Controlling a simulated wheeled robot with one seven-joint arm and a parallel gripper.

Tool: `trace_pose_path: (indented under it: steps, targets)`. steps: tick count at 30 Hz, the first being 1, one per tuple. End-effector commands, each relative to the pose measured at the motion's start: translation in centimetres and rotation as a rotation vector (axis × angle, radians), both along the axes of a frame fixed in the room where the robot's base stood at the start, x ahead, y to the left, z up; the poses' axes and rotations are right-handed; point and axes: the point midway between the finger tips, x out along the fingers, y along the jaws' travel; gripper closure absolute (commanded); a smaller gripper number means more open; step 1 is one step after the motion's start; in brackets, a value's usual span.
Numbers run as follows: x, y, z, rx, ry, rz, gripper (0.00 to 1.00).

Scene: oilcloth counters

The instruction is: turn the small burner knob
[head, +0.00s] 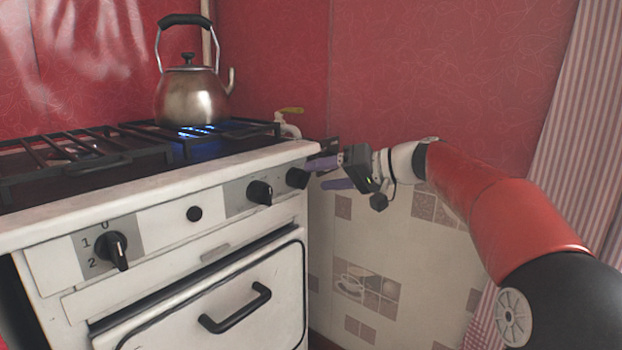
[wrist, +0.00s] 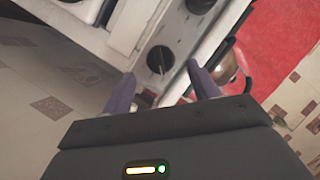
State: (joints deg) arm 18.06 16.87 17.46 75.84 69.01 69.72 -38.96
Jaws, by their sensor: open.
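The white stove front (head: 160,222) carries several black knobs. The rightmost knob (head: 297,178) is closest to my gripper (head: 316,174). I cannot tell from any label which one is the small burner knob. My gripper is open and empty, with purple fingers pointing left at the stove's right end. In the wrist view, a round black knob (wrist: 160,60) with a light line on it lies ahead of my gripper (wrist: 160,72), between the fingertips. No contact with it shows. Another knob (wrist: 200,6) is at the top edge of that view.
A metal kettle (head: 190,98) stands on the back right burner over a blue flame (head: 196,131). The oven door handle (head: 236,308) juts out below the knobs. A striped curtain (head: 590,130) hangs at right.

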Motion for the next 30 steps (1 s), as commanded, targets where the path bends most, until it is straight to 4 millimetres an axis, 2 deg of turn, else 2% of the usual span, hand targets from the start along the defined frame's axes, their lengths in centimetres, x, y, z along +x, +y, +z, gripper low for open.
trace_pose_path:
  steps: [3,9,30]
  targets:
    - [-0.6,-1.8,0.5,0.0,0.0,-0.004,0.4]
    - [-1.2,-3.0,0.9,-0.001,0.0,-0.001,0.4]
    - [-1.2,-3.0,0.8,0.0,0.0,0.0,0.4]
